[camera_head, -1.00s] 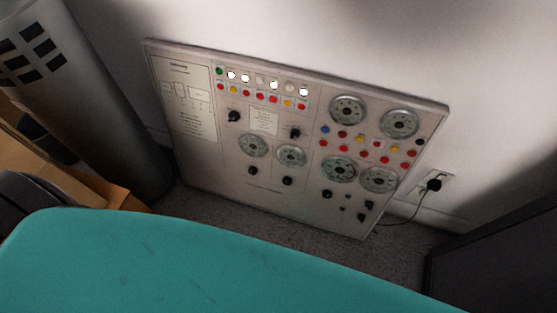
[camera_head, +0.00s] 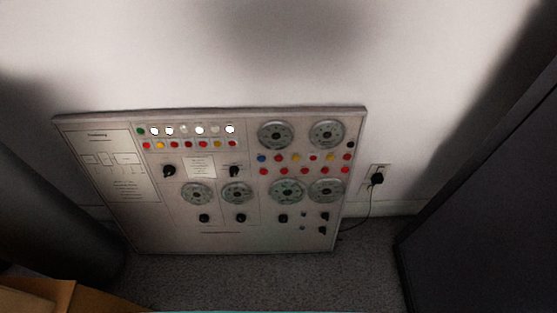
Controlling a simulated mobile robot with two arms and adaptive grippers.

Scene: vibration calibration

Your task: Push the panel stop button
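The control panel (camera_head: 222,225) leans against the pale wall with its lower edge on the floor. It has a row of white lamps with a green button (camera_head: 141,131) at the left end. Below is a row of red and yellow buttons (camera_head: 172,146). More blue, red and yellow buttons (camera_head: 285,170) sit between round dials at the right. Black knobs (camera_head: 169,170) are spread over the lower part. The labels are too small to read, so I cannot tell which button is the stop. Neither gripper shows in this view.
A wall outlet with a black plug (camera_head: 377,179) is right of the panel, its cable running down behind it. A dark cabinet (camera_head: 485,190) stands at the right. A dark cylinder (camera_head: 45,220) and a cardboard box (camera_head: 75,298) are at the left. Grey carpet (camera_head: 250,280) is clear in front.

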